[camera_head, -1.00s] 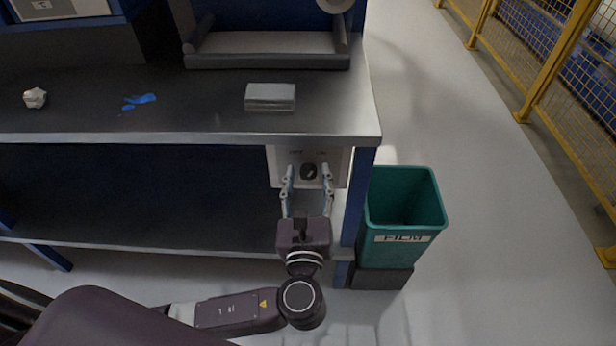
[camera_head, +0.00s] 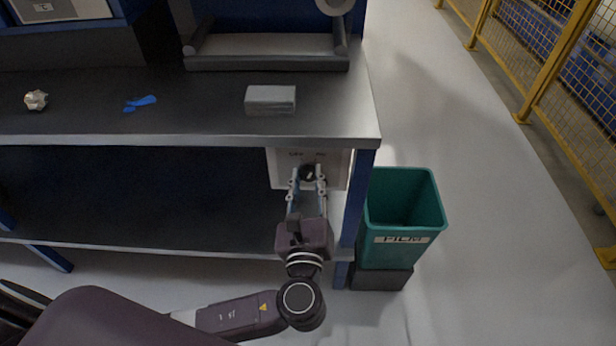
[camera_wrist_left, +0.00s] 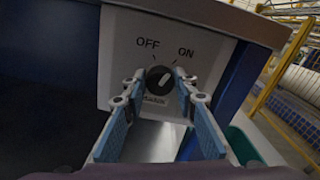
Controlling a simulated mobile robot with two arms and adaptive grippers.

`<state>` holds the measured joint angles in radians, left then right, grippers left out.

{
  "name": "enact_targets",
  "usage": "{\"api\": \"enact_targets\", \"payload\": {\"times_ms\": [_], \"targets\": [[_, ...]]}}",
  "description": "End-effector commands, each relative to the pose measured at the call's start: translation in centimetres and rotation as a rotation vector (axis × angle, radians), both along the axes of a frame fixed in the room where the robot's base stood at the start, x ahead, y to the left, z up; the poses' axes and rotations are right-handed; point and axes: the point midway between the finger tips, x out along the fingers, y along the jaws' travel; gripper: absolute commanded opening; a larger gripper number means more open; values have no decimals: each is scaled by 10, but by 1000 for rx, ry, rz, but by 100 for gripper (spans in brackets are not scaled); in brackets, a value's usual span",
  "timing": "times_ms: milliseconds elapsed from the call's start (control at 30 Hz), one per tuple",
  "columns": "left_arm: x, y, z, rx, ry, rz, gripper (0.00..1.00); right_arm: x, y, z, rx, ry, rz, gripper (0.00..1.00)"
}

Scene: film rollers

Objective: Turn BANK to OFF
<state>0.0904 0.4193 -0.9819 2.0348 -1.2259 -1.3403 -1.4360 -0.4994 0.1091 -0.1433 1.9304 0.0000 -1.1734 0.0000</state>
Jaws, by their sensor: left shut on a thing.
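The BANK switch is a round black knob (camera_wrist_left: 159,80) on a white panel (camera_wrist_left: 118,50) below the worktop. OFF is printed at its upper left and ON at its upper right. The knob's white mark points up and to the right, toward ON. In the head view the knob (camera_head: 311,173) shows just beyond my fingertips. My left gripper (camera_head: 308,178) is shut on the knob, with its fingers on either side, as the left wrist view also shows (camera_wrist_left: 156,90). The label under the knob is partly hidden by the fingers. My right gripper is not in view.
The worktop edge (camera_head: 200,140) overhangs the panel, and a blue leg (camera_head: 358,200) stands right of it. A teal bin (camera_head: 405,255) stands beside the leg. A grey block (camera_head: 270,100), blue scraps (camera_head: 140,103) and a crumpled piece (camera_head: 36,100) lie on top.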

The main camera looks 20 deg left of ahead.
Motion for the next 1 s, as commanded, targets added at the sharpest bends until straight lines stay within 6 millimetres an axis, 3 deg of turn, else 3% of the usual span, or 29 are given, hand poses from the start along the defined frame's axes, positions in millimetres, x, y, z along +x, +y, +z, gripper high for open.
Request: {"api": "enact_targets", "payload": {"times_ms": [200,400,1000], "targets": [[-1,1,-1,-181,-48,2,2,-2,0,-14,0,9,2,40],[-1,1,-2,-364,-101,4,2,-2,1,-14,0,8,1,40],[-1,2,-4,-800,-229,4,2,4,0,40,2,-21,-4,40]]}}
